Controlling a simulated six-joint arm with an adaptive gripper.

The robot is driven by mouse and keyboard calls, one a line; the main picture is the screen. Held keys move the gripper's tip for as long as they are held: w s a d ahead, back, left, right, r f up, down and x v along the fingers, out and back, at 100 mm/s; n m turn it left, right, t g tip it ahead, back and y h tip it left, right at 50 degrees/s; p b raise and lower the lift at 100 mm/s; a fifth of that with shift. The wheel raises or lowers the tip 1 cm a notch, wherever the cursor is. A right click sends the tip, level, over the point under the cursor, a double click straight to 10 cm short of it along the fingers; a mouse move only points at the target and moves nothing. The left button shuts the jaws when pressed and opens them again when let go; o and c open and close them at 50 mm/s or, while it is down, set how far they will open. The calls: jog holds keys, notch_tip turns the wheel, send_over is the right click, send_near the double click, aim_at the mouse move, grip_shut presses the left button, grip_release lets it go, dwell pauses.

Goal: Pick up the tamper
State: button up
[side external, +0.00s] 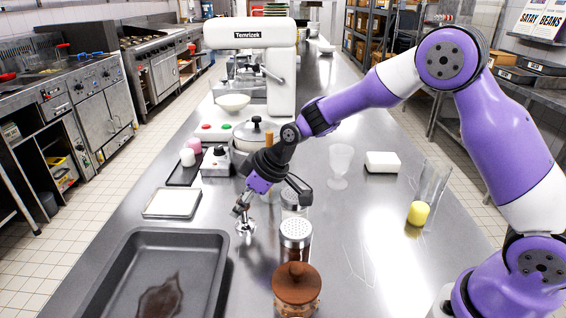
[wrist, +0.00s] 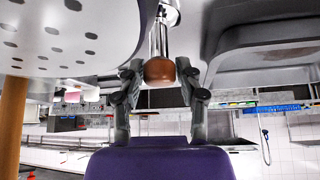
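The tamper (wrist: 160,72) has a rounded brown wooden handle and a chrome stem that runs to the top edge of the wrist view. My gripper (wrist: 160,75) has one finger on each side of the handle, closed in against it with no clear gap. In the side external view, my gripper (side external: 241,207) is tilted down to the counter, left of the shaker. The chrome lower part of the tamper (side external: 246,228) shows just below the fingertips. The handle is mostly hidden there, and I cannot tell whether the base touches the counter.
A perforated-lid shaker (side external: 296,236) and a brown-lidded jar (side external: 297,284) stand close on the right. A dark baking tray (side external: 222,262) lies at front left, a white-topped tray (side external: 172,203) behind it. A lidded pot (side external: 247,134) stands behind.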

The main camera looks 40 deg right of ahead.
grip_shut()
